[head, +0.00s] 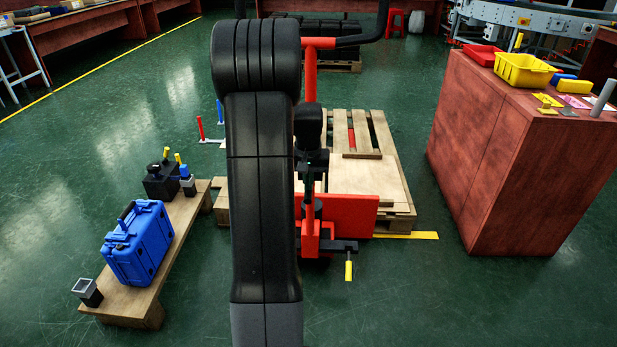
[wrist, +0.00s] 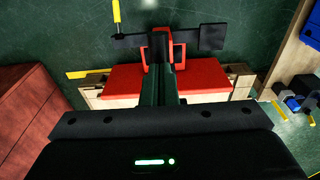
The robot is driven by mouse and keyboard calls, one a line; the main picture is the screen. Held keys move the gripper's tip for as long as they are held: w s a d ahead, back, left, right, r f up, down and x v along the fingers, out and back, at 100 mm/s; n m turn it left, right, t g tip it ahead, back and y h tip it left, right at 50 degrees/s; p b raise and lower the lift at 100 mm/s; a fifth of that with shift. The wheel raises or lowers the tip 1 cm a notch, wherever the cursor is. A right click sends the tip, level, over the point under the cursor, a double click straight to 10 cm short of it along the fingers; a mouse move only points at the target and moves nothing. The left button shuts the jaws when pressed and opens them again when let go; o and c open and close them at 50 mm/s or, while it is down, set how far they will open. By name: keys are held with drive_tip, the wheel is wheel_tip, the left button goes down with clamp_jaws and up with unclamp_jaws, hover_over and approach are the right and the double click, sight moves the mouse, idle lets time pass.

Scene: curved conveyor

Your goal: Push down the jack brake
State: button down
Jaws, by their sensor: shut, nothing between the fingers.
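The red pallet jack (head: 365,210) stands with its forks in a wooden pallet. A black bar (head: 340,246) at its foot carries a yellow-tipped lever (head: 348,270) pointing down. The wrist view, turned around, shows the yellow lever (wrist: 117,12) at the top left and a flat black pedal (wrist: 211,37) at the right; I cannot tell for sure which is the brake. My gripper (wrist: 161,72) is shut and empty, its fingers pointing at the jack's red foot. In the head view my arm hides much of the jack; the gripper is partly visible above its red body.
A wooden bench (head: 185,240) at the left holds a blue case (head: 140,243) and small parts. A red-brown cabinet (head: 500,160) at the right carries a yellow bin (head: 524,70). The wooden pallet (head: 395,190) lies behind the jack. The green floor in front is clear.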

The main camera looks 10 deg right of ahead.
drive_tip(key=shift+s+a+r, duration=0.2)
drive_tip(key=shift+s+r, duration=0.05)
drive_tip(key=shift+s, duration=0.4)
drive_tip(key=shift+s+a+r, duration=0.15)
drive_tip(key=shift+s+r, duration=0.1)
drive_tip(key=shift+s, duration=0.35)
wheel_tip(320, 180, up, 14)
drive_tip(key=s+p, duration=0.1)
drive_tip(key=p, duration=0.4)
drive_tip(key=shift+a+f, duration=0.15)
drive_tip(key=shift+a, duration=0.05)
drive_tip(key=shift+s+f, duration=0.1)
